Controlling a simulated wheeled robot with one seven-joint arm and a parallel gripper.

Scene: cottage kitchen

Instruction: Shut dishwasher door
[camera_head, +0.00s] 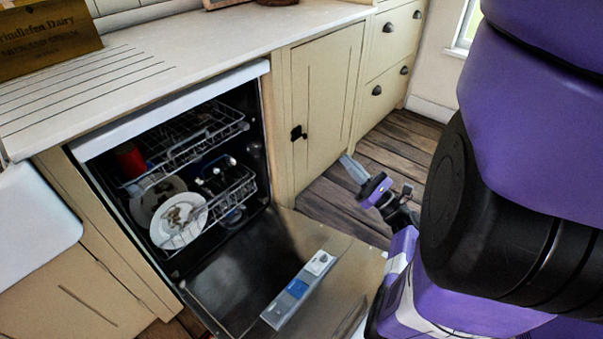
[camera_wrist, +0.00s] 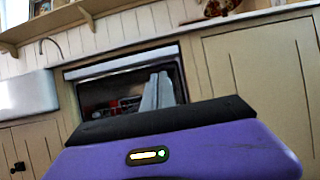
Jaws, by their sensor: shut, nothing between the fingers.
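The dishwasher (camera_head: 174,130) stands open under the counter, with two wire racks inside that hold plates and a red item. Its door (camera_head: 232,285) is folded down, low and roughly level, with a detergent dispenser on its inner face. My gripper (camera_head: 352,168) is to the right of the door, near the cream cupboard, shut and empty. I cannot tell whether any part of my arm touches the door. In the wrist view, the dishwasher opening (camera_wrist: 105,92) is ahead, with the shut gripper fingers (camera_wrist: 160,90) in front of it. The door is not clearly visible there.
A cream cupboard (camera_head: 325,100) with a black knob is right of the dishwasher, and drawers (camera_head: 393,55) stand beyond it. A white sink (camera_head: 32,225) is at the left. A wooden crate (camera_head: 45,35) sits on the counter. Wooden floor (camera_head: 400,150) is open at the right.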

